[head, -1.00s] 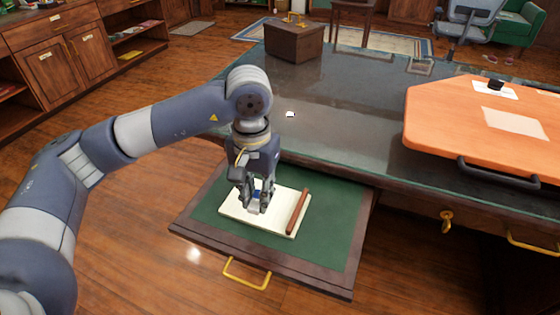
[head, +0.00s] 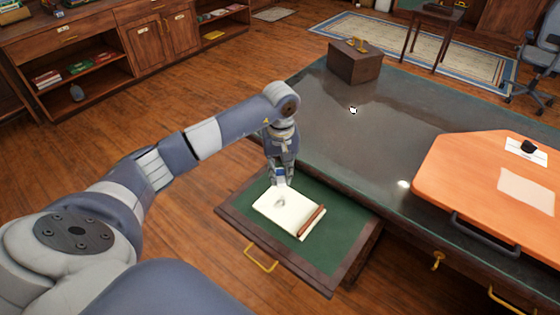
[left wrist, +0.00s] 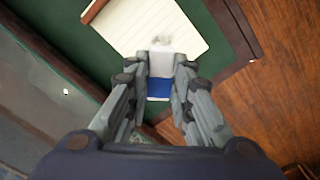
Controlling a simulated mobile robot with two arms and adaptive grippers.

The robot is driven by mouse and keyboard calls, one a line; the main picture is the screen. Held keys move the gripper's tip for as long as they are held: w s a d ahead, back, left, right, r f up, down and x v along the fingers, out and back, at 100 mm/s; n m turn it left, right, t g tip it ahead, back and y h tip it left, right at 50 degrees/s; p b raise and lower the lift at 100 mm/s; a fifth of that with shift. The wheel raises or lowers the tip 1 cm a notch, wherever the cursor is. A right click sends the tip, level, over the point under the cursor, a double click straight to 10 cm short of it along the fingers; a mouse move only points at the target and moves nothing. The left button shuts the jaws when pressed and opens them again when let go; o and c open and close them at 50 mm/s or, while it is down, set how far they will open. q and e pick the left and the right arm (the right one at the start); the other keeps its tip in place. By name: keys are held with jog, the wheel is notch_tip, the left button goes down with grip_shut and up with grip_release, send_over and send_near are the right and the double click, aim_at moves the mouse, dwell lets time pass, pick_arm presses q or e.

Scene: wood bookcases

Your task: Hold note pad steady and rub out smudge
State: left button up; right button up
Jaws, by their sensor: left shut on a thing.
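The note pad (head: 287,213) is a cream pad with a reddish-brown strip (head: 311,221) along its right edge. It lies flat on the green surface of a pulled-out drawer or tray. A grey smudge (head: 280,202) marks its upper left part and also shows in the left wrist view (left wrist: 161,41). My left gripper (head: 281,181) points down by the pad's far edge, shut on a white and blue eraser (left wrist: 160,73). The eraser's white end is close to the smudge; I cannot tell whether it touches the paper. My right gripper is not in view.
The drawer (head: 345,240) has a raised wooden rim and a brass handle (head: 261,258). The dark desk (head: 345,135) adjoins it, carrying a wooden box (head: 355,66) and an orange board (head: 465,185) with papers. Green surface is bare beside the pad.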

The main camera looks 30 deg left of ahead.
pick_arm(q)
jog(key=shift+a+f+b, duration=0.15)
jog(key=shift+f+b, duration=1.4)
jog(key=shift+f, duration=1.5)
